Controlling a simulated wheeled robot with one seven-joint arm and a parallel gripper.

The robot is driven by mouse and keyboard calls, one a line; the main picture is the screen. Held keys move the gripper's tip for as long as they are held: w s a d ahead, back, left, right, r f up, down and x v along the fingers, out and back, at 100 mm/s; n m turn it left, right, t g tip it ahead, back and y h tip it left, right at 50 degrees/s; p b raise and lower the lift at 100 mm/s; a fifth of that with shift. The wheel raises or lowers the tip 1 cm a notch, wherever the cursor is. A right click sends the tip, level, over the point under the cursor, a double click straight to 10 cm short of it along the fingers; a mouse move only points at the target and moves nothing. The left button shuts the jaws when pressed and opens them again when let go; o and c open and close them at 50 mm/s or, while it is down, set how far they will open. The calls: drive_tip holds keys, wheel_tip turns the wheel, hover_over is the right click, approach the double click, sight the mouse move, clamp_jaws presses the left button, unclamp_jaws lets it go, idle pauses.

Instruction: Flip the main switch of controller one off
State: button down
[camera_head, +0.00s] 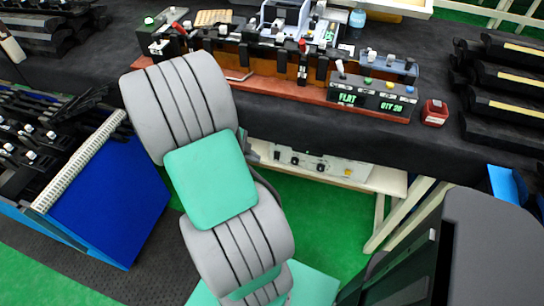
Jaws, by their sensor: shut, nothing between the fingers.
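No label reading controller one is legible, so I cannot tell which unit it is. A pale control panel (318,165) with several dark knobs and a small yellow part sits on a shelf under the black-covered table. A dark box (372,98) with green lit text, "FLAT" and "QTY 20", stands on the table with coloured buttons and a white-tipped lever (340,67) at its left end. The position of any main switch is too small to read. My grey and green arm crosses the left middle. My gripper does not show; the arm may hide it.
A reddish-brown board (285,86) with a row of black fixtures lies on the table (440,150). A red container (435,113) stands right of the display box. Black trays (505,80) are stacked at right. A blue bin (110,205) with black parts stands at left.

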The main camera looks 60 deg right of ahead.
sight(277, 155)
drive_tip(key=shift+f, duration=0.1)
drive_tip(key=d+f, duration=0.3)
drive_tip(key=s+d+f, duration=0.1)
drive_tip(key=d+f, duration=0.1)
drive_tip(key=d, duration=0.1)
drive_tip(key=s+d+f, duration=0.1)
drive_tip(key=d+f, duration=0.1)
drive_tip(key=f, duration=0.1)
drive_tip(key=shift+d+f, duration=0.35)
drive_tip(key=shift+d, duration=0.05)
